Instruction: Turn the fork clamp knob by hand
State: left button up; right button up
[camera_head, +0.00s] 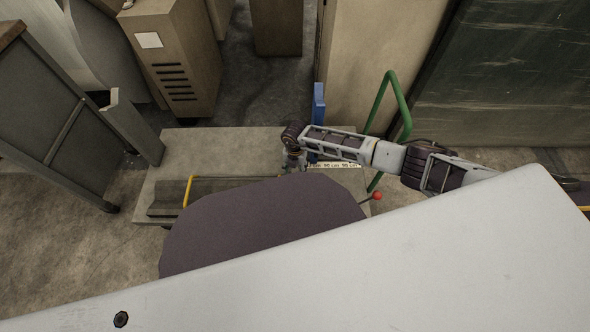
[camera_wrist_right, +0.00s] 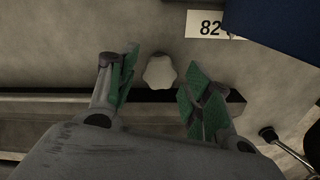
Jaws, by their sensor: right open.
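A pale lobed knob (camera_wrist_right: 160,72) shows in the right wrist view, on or just above a grey surface beside a dark slot. I take it to be the fork clamp knob. My right gripper (camera_wrist_right: 163,88) is open, with one green-padded finger on each side of the knob and visible gaps between. The picture does not show how far the knob lies below the fingertips. In the head view my right gripper (camera_head: 293,163) points down over the grey bench (camera_head: 215,145), and I cannot make out the knob there. My left gripper is not in view.
A blue part (camera_head: 318,105) stands close by the right gripper. A strip with printed numbers (camera_head: 335,164) lies beside it. A red-ball lever (camera_head: 377,196) and a green hoop (camera_head: 392,88) are to the right. A yellow bracket (camera_head: 188,190) is at the left. Cabinets (camera_head: 175,60) stand behind.

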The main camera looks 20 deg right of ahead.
dwell(0.4)
jog(key=c, duration=0.7)
jog(key=shift+c, duration=0.2)
